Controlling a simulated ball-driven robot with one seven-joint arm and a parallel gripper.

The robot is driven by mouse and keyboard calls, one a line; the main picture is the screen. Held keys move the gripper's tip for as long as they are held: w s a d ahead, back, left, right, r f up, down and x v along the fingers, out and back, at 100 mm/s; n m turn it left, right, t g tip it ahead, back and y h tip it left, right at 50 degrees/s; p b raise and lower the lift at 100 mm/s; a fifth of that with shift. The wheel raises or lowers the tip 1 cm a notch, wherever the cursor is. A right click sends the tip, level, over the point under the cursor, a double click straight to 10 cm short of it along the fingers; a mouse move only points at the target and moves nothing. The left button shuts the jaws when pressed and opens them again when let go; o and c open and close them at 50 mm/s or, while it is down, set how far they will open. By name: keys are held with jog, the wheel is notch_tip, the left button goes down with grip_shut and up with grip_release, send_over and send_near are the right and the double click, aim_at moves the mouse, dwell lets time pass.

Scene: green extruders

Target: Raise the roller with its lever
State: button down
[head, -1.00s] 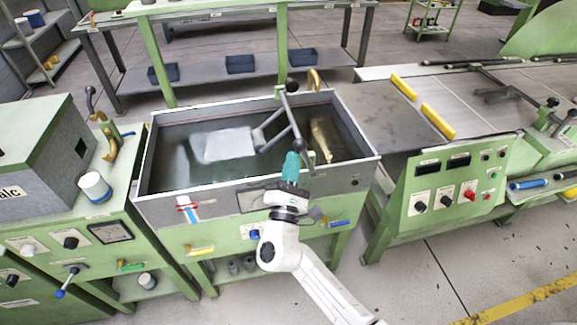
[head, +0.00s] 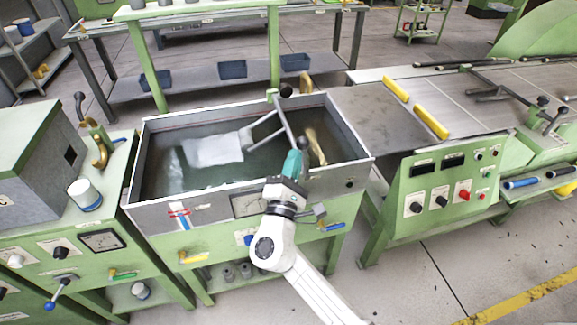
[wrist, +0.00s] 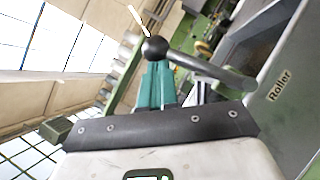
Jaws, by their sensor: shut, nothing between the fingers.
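A dark lever (head: 290,118) with black ball knobs angles over the right part of a green tank (head: 150,160). Its near knob is at my gripper (head: 293,160). In the wrist view that black knob (wrist: 155,48) sits right at my teal fingertips (wrist: 157,68), with the bar (wrist: 205,66) running off right beside a "Roller" label (wrist: 280,84). My fingers are shut with nothing between them; whether they touch the knob I cannot tell. A grey forked arm (head: 262,130) links the lever side to a white sheet (head: 213,150) in the dark liquid. I cannot make out the roller itself.
A control panel (head: 447,180) with knobs stands right of the tank, beside a table with yellow bars (head: 430,121). A green machine with a white cup (head: 84,194) stands at left. Open floor (head: 410,280) lies at front right.

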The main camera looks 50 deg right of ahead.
jog(key=m, duration=0.1)
jog(key=s+d+m+g, duration=0.1)
jog(key=d+r+m+g, duration=0.1)
jog(key=shift+s+d+m+y+b, duration=0.15)
jog(key=shift+s+m+y+b, duration=0.1)
jog(key=shift+m+y+b, duration=0.15)
jog(key=shift+s+d+m+g+y, duration=0.3)
jog(key=shift+d+m, duration=0.15)
jog(key=shift+m, duration=0.2)
jog(key=shift+s+d+m+g+y, duration=0.2)
jog(key=shift+s+d+m+g, duration=0.1)
jog(key=shift+d+m, duration=0.25)
jog(key=shift+s, duration=0.1)
